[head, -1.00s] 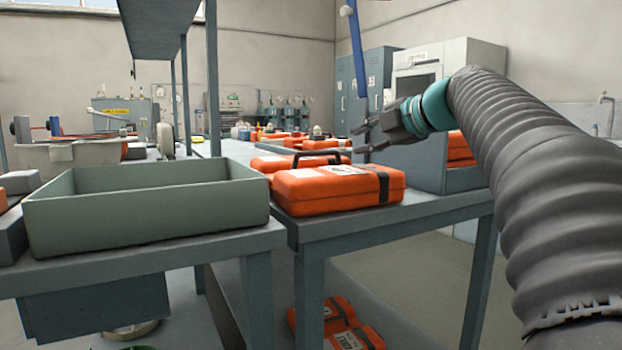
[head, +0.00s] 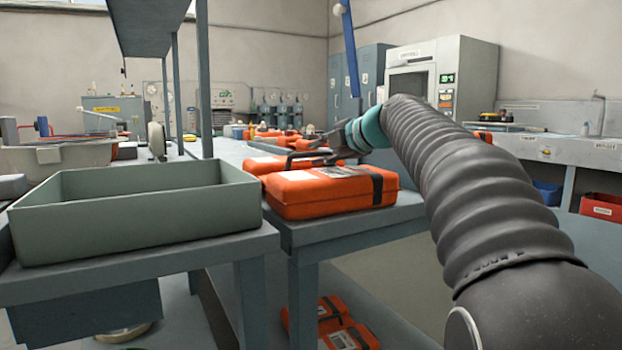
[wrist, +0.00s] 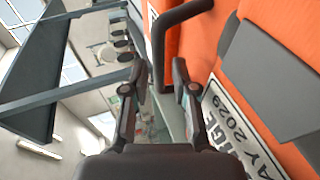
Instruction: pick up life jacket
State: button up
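No garment-like life jacket shows. The nearest likely match is an orange case (head: 315,198) with a dark strap, a white label and a black handle, lying on the near table; whether it is the life jacket I cannot tell. My gripper (head: 305,148) is just above the case. In the wrist view my gripper (wrist: 160,78) is open, with the black handle (wrist: 158,65) seen between its fingertips. The orange case's side and label (wrist: 242,125) fill the right of that view. Whether the fingers touch the handle is unclear.
An empty grey-green tray (head: 130,225) stands left of the case. Other orange cases lie behind it, and some (head: 345,335) lie on a lower shelf. Shelf posts (head: 205,90) rise behind the tray. A grey oven-like cabinet (head: 470,65) stands at the back right.

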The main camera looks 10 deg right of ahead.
aim_at(312, 153)
jog(key=x, duration=0.3)
jog(key=shift+a, duration=0.25)
grip_shut()
jog(key=shift+r, duration=0.1)
